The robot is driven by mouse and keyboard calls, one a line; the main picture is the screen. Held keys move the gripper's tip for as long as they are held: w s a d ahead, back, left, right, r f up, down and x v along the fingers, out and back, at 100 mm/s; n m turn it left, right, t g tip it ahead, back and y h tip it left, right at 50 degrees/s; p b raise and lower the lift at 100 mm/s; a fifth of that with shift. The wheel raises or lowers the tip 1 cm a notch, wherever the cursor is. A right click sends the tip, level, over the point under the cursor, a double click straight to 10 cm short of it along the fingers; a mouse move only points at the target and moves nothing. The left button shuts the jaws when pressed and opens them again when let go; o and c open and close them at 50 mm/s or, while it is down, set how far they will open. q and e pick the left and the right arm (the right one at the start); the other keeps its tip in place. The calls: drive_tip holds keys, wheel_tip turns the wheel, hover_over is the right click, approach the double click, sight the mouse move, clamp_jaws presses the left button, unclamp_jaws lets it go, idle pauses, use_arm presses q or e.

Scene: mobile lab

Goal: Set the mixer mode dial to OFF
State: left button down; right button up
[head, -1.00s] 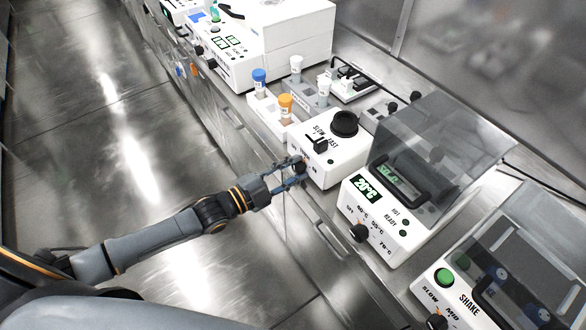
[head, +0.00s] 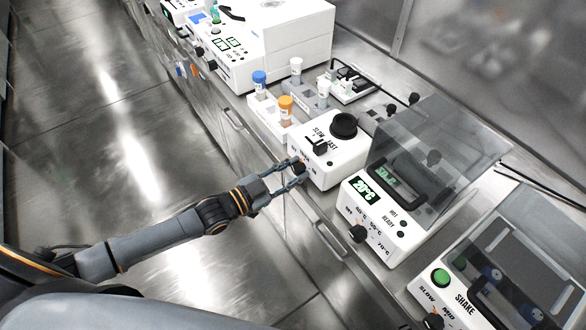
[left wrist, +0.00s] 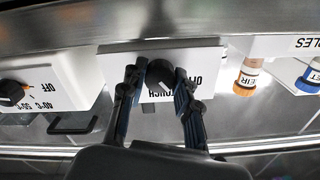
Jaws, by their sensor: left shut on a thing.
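The mixer (head: 343,170) is a white box with a round black cup on top and a SLOW–FAST control. In the left wrist view, the mixer (left wrist: 114,62) appears upside down, with its black mode dial (left wrist: 160,76) on the front face. OFF reads to the right of the dial and TOUCH below it, partly covered. My left gripper (head: 299,168) is at the mixer's front; in the wrist view its fingers (left wrist: 160,72) are on either side of the dial, shut on it. The dial's pointer is not clear. My right gripper is not in view.
A heater block (head: 378,222) with a 20°C display and a clear lid stands right of the mixer; a shaker (head: 449,287) is farther right. A white tube rack (head: 267,122) stands close on the left. The floor aisle (head: 110,190) is clear.

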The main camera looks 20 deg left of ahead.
use_arm(q)
drive_tip(key=n, duration=0.5)
drive_tip(key=shift+n, duration=0.4)
idle(0.4)
drive_tip(key=c, duration=1.3)
unclamp_jaws()
drive_tip(key=shift+o, duration=0.2)
drive_tip(key=v, duration=1.2)
drive_tip(key=shift+f, duration=0.1)
